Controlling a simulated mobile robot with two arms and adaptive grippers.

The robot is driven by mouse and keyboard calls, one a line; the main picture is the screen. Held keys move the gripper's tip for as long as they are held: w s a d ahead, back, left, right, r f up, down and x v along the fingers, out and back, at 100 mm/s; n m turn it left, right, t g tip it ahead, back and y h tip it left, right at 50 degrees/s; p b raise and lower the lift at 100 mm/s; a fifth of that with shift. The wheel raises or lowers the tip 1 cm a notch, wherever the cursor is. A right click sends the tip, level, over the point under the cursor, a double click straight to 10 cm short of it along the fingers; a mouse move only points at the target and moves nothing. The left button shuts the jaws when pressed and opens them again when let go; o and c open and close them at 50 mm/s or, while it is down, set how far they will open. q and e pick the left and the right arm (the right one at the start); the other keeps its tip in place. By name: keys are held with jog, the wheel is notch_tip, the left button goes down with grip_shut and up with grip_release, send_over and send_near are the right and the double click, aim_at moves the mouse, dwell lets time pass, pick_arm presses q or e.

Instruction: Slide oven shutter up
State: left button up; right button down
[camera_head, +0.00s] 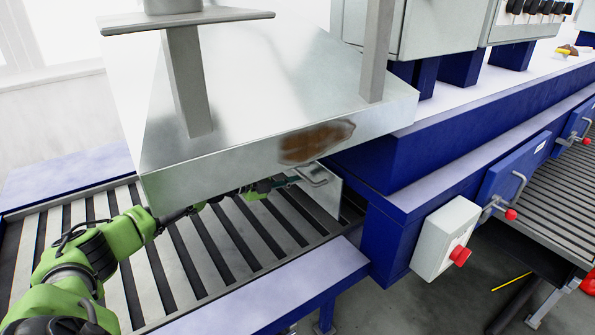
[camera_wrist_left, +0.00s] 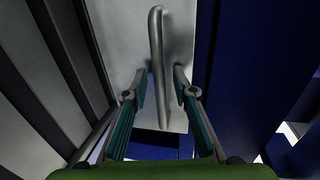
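The oven shutter (camera_head: 325,194) is a pale metal plate under the hood's lower right edge, beside the blue oven body. A grey bar handle (camera_head: 314,177) stands on it; the plate (camera_wrist_left: 118,45) and the handle (camera_wrist_left: 156,40) fill the middle of the left wrist view. My left gripper (camera_head: 288,182) reaches under the hood to the handle, partly hidden by the hood's edge. In the wrist view its two teal fingers (camera_wrist_left: 160,78) are apart, one on each side of the handle, with gaps visible on both sides. My right gripper is not in view.
A metal hood (camera_head: 240,110) with a brown stain hangs over my left forearm. Slatted conveyor (camera_head: 215,245) runs below. The blue oven body (camera_head: 400,215) stands close on the right, with a grey box and red button (camera_head: 445,238).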

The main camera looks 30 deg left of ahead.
pick_arm(q)
grip_shut()
notch_tip(320, 180, up, 8)
jog(key=p, duration=0.7)
jog(key=shift+a+r, duration=0.15)
jog(key=shift+r, duration=0.2)
jog(key=shift+f, duration=0.3)
grip_release()
jog(key=shift+f, duration=0.2)
